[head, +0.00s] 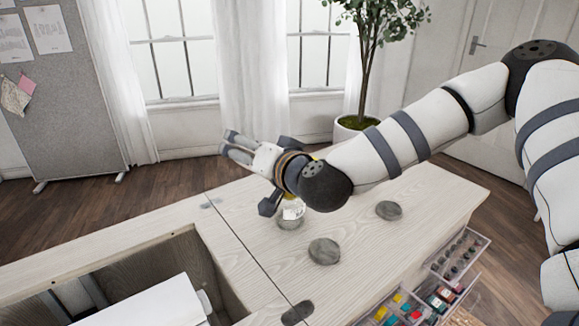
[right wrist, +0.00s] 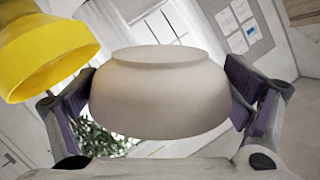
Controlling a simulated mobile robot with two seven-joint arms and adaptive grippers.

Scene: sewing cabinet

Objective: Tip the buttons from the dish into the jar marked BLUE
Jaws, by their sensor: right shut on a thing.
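My right gripper (head: 235,147) is raised above the cabinet top, to the left of a small clear jar. In the right wrist view it is shut on the sides of a beige round dish (right wrist: 160,100). That view is roughly upside down, with the dish's narrow foot toward the picture's top, so the dish looks about upright. I cannot see inside it, so buttons are hidden. The clear jar (head: 291,213) has a white label, too small to read, and is partly hidden by my right wrist. My left gripper is not in view.
A yellow rounded object (right wrist: 45,55) is close beside the dish in the wrist view. Grey round discs (head: 325,250) lie on the cabinet top (head: 400,240). An open recess (head: 210,265) is at front left. Open drawers (head: 415,305) of small coloured items stick out at front right.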

